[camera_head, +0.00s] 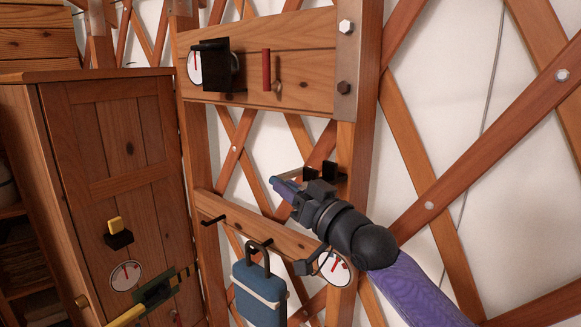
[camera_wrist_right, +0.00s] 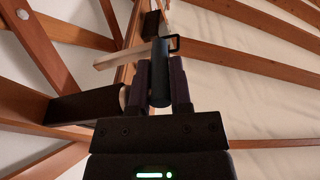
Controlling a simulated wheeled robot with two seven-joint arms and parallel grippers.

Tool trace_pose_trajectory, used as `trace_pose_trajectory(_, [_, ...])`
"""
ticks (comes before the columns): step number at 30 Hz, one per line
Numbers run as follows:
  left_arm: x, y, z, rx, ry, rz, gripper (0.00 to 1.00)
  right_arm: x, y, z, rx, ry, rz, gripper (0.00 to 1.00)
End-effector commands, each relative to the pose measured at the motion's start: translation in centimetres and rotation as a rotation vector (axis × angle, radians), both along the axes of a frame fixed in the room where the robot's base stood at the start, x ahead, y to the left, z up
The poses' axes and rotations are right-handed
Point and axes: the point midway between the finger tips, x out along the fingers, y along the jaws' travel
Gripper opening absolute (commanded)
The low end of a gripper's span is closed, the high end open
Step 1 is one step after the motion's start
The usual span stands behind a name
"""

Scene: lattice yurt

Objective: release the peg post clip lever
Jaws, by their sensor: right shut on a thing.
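My right gripper (camera_head: 283,187) is at the wooden peg rail's upper side, beside the post. In the right wrist view, its two fingers (camera_wrist_right: 159,92) are closed on a dark blue-grey cylindrical grip (camera_wrist_right: 159,72), which appears to be the clip lever. In the head view the fingers and gripper body hide most of that lever. Black blocks (camera_head: 328,168) show just behind the gripper, by the post. A thin black loop (camera_wrist_right: 174,44) shows beside the grip's upper end in the wrist view. My left gripper is not in view.
A blue padlock-shaped thing (camera_head: 259,293) hangs from the peg rail (camera_head: 235,218), close below my right gripper. A gauge (camera_head: 334,267) is by my wrist. An upper board (camera_head: 305,62) carries a red-handled lever (camera_head: 266,70). A cabinet (camera_head: 95,140) with a yellow-handled lever (camera_head: 127,316) stands left.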

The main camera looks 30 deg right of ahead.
Motion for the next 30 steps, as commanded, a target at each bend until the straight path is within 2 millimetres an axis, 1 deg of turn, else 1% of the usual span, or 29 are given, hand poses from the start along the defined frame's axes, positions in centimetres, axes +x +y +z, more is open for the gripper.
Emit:
trace_pose_trajectory(1, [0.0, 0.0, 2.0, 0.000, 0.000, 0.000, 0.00, 0.0, 0.0, 0.9, -0.007, 0.039, 0.001, 0.00])
trace_pose_trajectory(4, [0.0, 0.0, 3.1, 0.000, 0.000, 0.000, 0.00, 0.0, 0.0, 0.5, -0.016, 0.093, 0.001, 0.00])
trace_pose_trajectory(9, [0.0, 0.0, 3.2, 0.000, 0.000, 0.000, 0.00, 0.0, 0.0, 0.0, -0.021, 0.118, -0.001, 0.00])
trace_pose_trajectory(15, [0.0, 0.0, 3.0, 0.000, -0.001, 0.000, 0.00, 0.0, 0.0, -0.1, -0.021, 0.117, -0.001, 0.00])
trace_pose_trajectory(16, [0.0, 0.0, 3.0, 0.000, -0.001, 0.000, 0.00, 0.0, 0.0, -0.1, -0.021, 0.116, 0.000, 0.31])
trace_pose_trajectory(17, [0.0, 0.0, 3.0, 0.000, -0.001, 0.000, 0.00, 0.0, 0.0, -0.1, -0.021, 0.116, 0.000, 0.37])
trace_pose_trajectory(18, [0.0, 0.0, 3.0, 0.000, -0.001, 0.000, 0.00, 0.0, 0.0, -0.1, -0.021, 0.116, 0.000, 0.39])
trace_pose_trajectory(26, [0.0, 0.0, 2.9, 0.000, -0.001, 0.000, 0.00, -0.1, 0.0, -0.2, -0.021, 0.116, 0.000, 0.39])
trace_pose_trajectory(29, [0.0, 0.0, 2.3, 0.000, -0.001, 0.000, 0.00, -0.9, -0.2, -0.5, -0.021, 0.117, -0.001, 0.39])
trace_pose_trajectory(30, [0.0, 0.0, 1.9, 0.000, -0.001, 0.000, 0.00, -1.5, -0.3, -0.7, -0.022, 0.117, -0.001, 0.39])
